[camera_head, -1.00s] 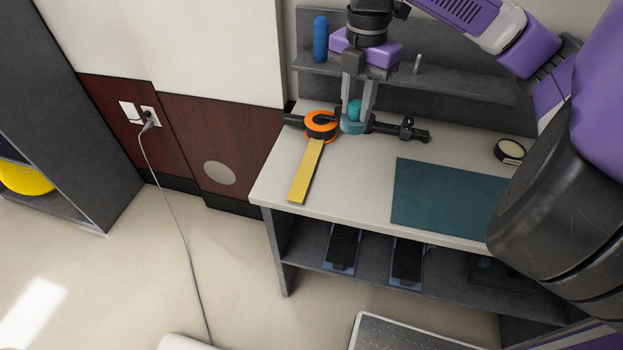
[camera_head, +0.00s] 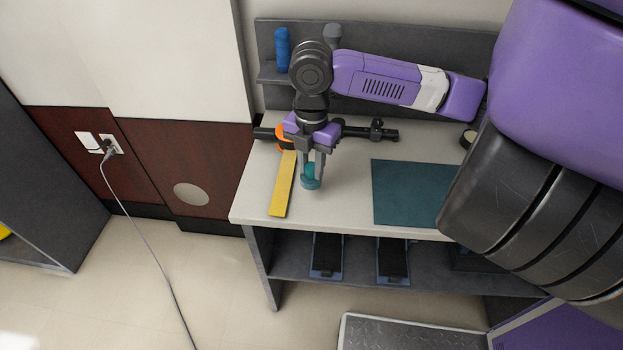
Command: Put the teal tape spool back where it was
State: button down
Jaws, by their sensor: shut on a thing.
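The teal tape spool (camera_head: 310,181) is between the fingers of my gripper (camera_head: 313,172), near the front left part of the bench top. My gripper points down and is shut on it. I cannot tell whether the spool touches the bench top. The spool is just right of a yellow strip (camera_head: 283,183) and left of a dark teal mat (camera_head: 412,196). An orange ring-shaped spool (camera_head: 281,139) sits behind, partly hidden by my gripper.
The bench (camera_head: 345,215) has a black bar (camera_head: 372,131) along its back. A blue bottle-like object (camera_head: 282,50) stands on the rear shelf. Clear bench top lies between my gripper and the mat. A cord (camera_head: 150,250) runs down from the wall outlet to the floor.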

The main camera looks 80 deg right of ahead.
aim_at(312, 181)
jog(key=shift+f, duration=2.4)
jog(key=shift+f, duration=0.2)
jog(key=c, duration=1.2)
grip_release()
jog(key=shift+o, duration=0.2)
jog(key=shift+r, duration=0.1)
